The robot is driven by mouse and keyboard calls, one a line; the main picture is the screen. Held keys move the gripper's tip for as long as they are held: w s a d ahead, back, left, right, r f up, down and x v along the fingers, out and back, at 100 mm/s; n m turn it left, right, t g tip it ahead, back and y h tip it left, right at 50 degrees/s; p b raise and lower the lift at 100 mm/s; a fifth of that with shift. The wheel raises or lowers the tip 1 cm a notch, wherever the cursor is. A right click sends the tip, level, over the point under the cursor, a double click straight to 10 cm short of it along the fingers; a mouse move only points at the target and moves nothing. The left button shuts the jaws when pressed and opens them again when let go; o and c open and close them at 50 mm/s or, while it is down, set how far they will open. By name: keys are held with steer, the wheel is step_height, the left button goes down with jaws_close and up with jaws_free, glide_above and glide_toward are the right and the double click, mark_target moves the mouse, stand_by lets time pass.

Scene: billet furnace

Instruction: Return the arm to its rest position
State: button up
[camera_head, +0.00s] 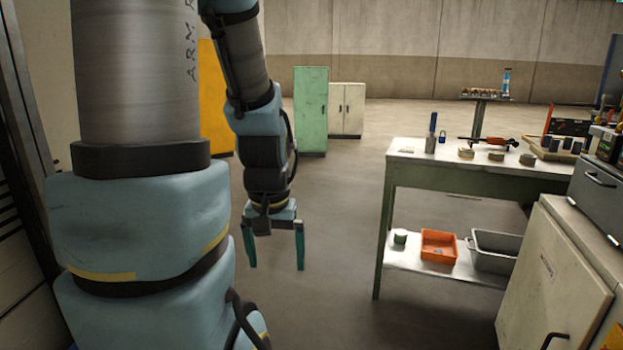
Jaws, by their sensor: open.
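My gripper (274,254) hangs straight down in the middle left of the head view. Its two teal fingers are wide apart, with only the grey floor showing between them. It holds nothing. My arm's large grey and blue links fill the left side of the view, and its forearm comes down from the top to the gripper. The gripper is left of the green workbench (480,180), with a clear gap between them, and does not touch it.
On the workbench are a blue-handled tool (431,133), a padlock (442,136) and several round pieces. Its lower shelf holds an orange bin (439,246) and a grey bin (492,251). A green cabinet (311,110) stands behind. A cream cabinet (556,285) is at right. Floor around the gripper is clear.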

step_height(320, 180, up, 13)
steer(key=p, duration=1.1)
steer(key=shift+r, duration=0.15)
